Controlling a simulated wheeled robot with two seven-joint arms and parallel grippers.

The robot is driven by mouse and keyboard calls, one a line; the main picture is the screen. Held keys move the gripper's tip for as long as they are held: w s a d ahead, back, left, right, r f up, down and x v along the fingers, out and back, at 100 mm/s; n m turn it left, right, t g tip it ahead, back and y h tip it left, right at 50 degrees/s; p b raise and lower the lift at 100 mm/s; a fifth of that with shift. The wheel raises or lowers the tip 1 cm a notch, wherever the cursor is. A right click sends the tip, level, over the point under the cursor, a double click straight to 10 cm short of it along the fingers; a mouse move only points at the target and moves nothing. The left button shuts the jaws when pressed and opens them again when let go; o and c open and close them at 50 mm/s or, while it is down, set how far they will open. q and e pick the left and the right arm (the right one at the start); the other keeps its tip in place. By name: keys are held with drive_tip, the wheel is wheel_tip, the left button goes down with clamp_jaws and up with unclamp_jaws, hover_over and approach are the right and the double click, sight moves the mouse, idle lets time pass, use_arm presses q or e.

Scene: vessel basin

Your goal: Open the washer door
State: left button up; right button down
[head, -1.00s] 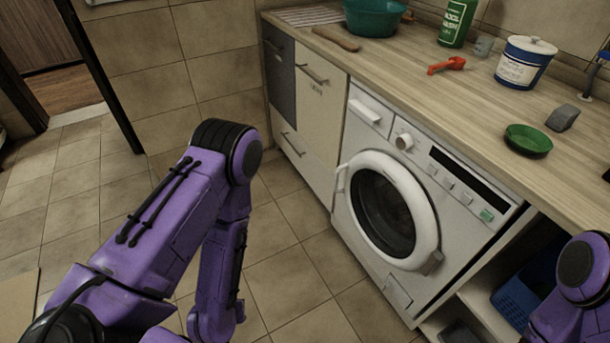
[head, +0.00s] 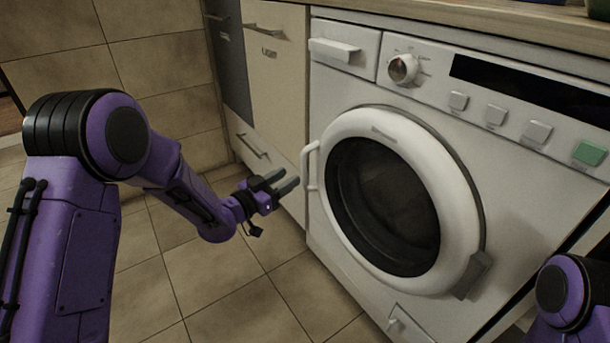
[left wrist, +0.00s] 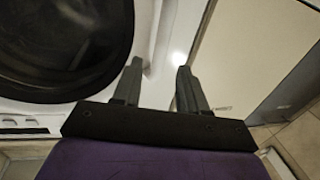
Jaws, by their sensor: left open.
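The white washer (head: 350,85) stands under the counter. Its round door (head: 452,205) has a white ring and dark glass and looks closed. A white bar handle (head: 306,166) sticks out from the door's left edge. My left gripper (head: 285,182) is open and empty, just left of the handle and apart from it in the head view. In the left wrist view the two fingers (left wrist: 158,88) point toward the washer front, with the door (left wrist: 112,82) at the left. My right arm shows only in part at the lower right; its gripper is out of view.
A cream cabinet (head: 275,75) with a bar handle and a lower drawer (head: 252,146) stands left of the washer. The wooden counter (head: 480,20) runs above. Tiled floor (head: 215,282) in front is free.

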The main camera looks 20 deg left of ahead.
sight(304, 168)
use_arm(q)
drive_tip(key=b+x, duration=0.1)
drive_tip(key=x, duration=0.5)
drive_tip(key=shift+w+d+f+b, duration=0.15)
drive_tip(key=shift+w+b, duration=0.2)
drive_tip(key=shift+w+d, duration=0.15)
drive_tip(key=shift+w, duration=0.15)
use_arm(e)
drive_tip(key=shift+s+a+f+n+g+y, duration=0.15)
drive_tip(key=shift+s+f+n+g+y, duration=0.15)
drive_tip(key=shift+f, duration=0.3)
drive_tip(key=shift+s+a+f+n+g+y, duration=0.1)
drive_tip(key=shift+s+f+n+g+y, duration=0.1)
drive_tip(key=shift+s+f+n+g, duration=0.3)
drive_tip(key=shift+w+f, duration=0.1)
use_arm(q)
clamp_jaws()
